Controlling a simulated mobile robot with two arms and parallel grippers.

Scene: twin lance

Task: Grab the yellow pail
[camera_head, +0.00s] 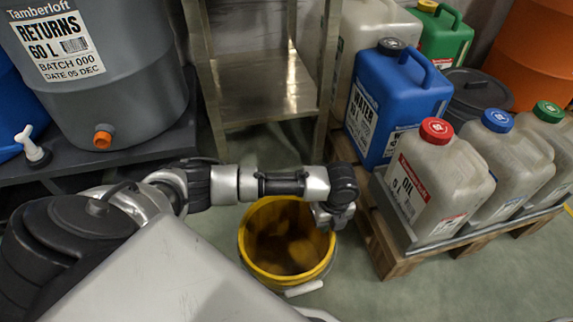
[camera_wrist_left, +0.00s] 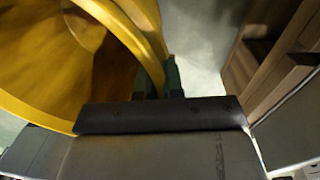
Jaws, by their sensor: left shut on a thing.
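The yellow pail (camera_head: 255,268) stands on the floor in front of my body, its open top facing up and its inside dirty and dark. My left arm reaches across above it, and my left gripper (camera_head: 334,216) is at the right side of its rim. In the left wrist view, the pail (camera_wrist_left: 60,80) fills the upper left, and my left gripper (camera_wrist_left: 158,80) is shut on its rim. A white handle grip (camera_head: 303,288) hangs at the pail's front. The right gripper is not in view.
A wooden pallet (camera_head: 388,262) with several jugs stands close on the right, including a blue can (camera_head: 395,105) and a red-capped jug (camera_head: 430,180). A metal shelf (camera_head: 262,88) is behind. A grey drum (camera_head: 100,60) stands at left. Floor at front right is clear.

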